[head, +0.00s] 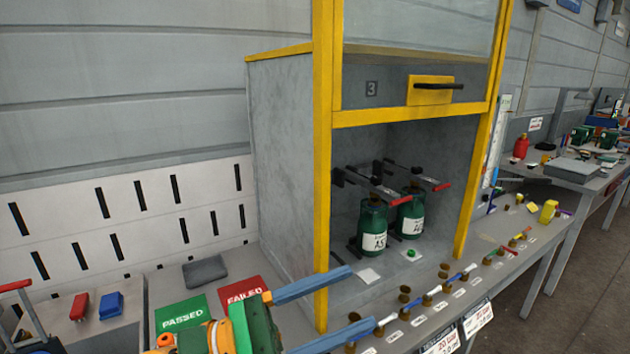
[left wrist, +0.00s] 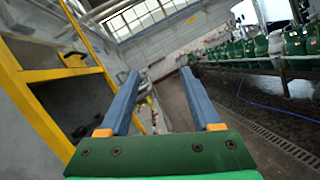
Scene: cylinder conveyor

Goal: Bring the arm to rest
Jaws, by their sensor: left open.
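My left gripper (head: 335,314) is at the bottom middle of the head view, in front of the yellow-framed cabinet. Its two blue fingers are apart with nothing between them. In the left wrist view the same open fingers (left wrist: 168,100) point out over empty space. My right gripper does not show in the head view.
The cabinet (head: 320,150) holds two green cylinders (head: 372,227) with white labels under red-tipped clamps. A bench edge with several small fittings (head: 427,299) runs right. Green PASSED (head: 182,315) and red FAILED (head: 244,290) mats lie left. A row of green cylinders (left wrist: 262,48) stands across the aisle.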

